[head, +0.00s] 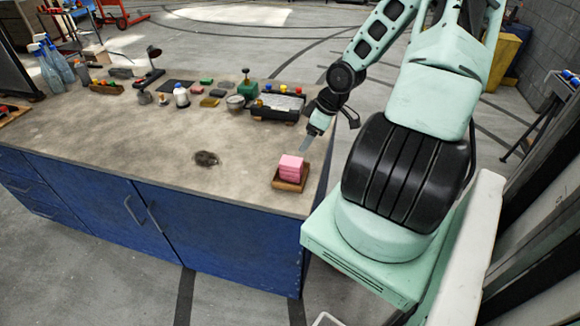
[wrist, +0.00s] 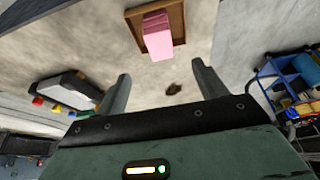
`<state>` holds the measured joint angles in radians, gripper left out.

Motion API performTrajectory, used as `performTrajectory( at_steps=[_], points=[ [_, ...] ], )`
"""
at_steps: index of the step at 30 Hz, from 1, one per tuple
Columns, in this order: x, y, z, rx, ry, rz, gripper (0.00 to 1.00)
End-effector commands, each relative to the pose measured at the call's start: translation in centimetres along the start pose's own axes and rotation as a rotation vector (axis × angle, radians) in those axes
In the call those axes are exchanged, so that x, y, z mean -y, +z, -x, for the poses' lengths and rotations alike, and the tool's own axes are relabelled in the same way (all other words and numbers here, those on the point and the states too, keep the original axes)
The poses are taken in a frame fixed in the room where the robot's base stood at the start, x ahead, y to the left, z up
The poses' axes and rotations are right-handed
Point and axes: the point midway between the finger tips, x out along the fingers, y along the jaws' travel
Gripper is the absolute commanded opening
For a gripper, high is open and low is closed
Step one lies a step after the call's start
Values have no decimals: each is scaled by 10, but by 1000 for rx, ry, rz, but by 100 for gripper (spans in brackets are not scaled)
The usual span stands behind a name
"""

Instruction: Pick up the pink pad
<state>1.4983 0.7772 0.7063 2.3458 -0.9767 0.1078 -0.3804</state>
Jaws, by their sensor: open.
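The pink pad (head: 291,165) is a pink block with a lighter top, sitting in a shallow brown wooden tray (head: 287,186) near the right front corner of the workbench. In the wrist view the pink pad (wrist: 157,35) shows at the top, with the tray (wrist: 178,14) around it. My gripper (head: 307,142) is above the bench, behind and slightly right of the pad in the head view. In the wrist view my gripper (wrist: 160,80) has its two fingers spread apart with nothing between them; the pad lies beyond the fingertips, apart from them.
The workbench (head: 120,150) has a dark stain (head: 206,158) left of the tray. The bench's front middle is clear.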

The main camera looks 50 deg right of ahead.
Motion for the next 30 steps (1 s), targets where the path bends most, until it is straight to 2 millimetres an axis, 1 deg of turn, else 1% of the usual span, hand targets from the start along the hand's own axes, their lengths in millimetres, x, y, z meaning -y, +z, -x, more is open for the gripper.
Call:
performTrajectory(
  at_steps=[1, 6, 9, 12, 17, 20, 30],
  points=[
    [1, 0, -12, 1, -2, 3, 71],
    [1, 0, -39, 2, -2, 4, 71],
    [0, 0, -51, 2, -2, 2, 71],
    [0, 0, -58, 2, -1, 0, 71],
    [0, 0, -63, 0, 0, -1, 71],
    [0, -1, -70, 1, -2, 0, 71],
    [0, -4, -108, 2, -2, 0, 71]
  ],
)
